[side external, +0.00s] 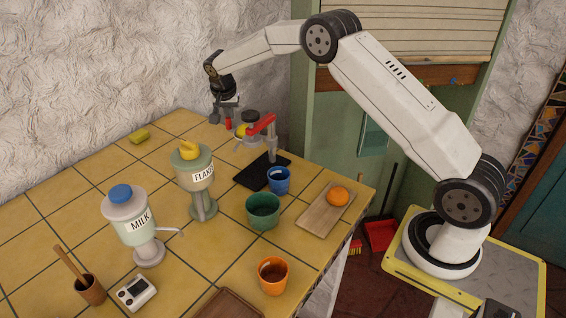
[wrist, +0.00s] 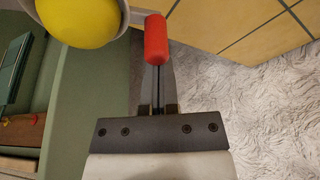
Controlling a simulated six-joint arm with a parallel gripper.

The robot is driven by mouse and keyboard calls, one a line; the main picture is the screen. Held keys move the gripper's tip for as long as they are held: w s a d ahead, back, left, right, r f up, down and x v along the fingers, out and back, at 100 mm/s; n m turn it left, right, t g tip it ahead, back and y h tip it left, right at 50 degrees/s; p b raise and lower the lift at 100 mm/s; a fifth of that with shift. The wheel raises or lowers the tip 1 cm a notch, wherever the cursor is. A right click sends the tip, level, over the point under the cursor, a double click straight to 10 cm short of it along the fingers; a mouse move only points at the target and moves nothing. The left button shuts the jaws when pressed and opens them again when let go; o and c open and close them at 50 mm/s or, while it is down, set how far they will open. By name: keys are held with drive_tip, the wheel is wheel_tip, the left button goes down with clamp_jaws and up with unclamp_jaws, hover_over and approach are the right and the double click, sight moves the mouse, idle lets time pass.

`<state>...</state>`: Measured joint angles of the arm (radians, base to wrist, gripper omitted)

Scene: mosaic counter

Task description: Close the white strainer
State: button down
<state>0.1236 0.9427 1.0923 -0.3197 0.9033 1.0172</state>
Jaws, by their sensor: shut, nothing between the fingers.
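My gripper (side external: 226,112) is shut and empty at the far end of the counter, just left of a press-like device with a red lever (side external: 262,124) and grey post. In the wrist view its fingers (wrist: 157,85) are together, with a rounded red piece at their tips; I cannot tell whether it is a fingertip or a handle in front. No thing is clearly a white strainer. The likeliest part is a pale rim (wrist: 124,14) around a yellow ball (wrist: 80,20); the ball also shows beside the device (side external: 242,130). Whether it is open is unclear.
A black base (side external: 250,178), blue cup (side external: 279,182), green cup (side external: 263,215) and board with an orange (side external: 338,196) stand nearer. The flakes dispenser (side external: 195,172) and milk dispenser (side external: 137,222) are left. A yellow sponge (side external: 139,137) lies on mostly clear tiles.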

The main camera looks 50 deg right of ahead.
drive_tip(key=shift+s+a, duration=0.15)
drive_tip(key=shift+a, duration=0.2)
idle(0.5)
drive_tip(key=s+a+n+t+y, duration=0.1)
drive_tip(key=s+a+n+y, duration=0.1)
drive_tip(key=s+a+n, duration=0.7)
drive_tip(key=shift+s+a+t+y, duration=0.3)
drive_tip(key=shift+s+a, duration=1.5)
drive_tip(key=shift+s, duration=0.25)
drive_tip(key=shift+s+f, duration=0.1)
drive_tip(key=shift+s, duration=0.05)
idle(0.6)
drive_tip(key=shift+a, duration=0.1)
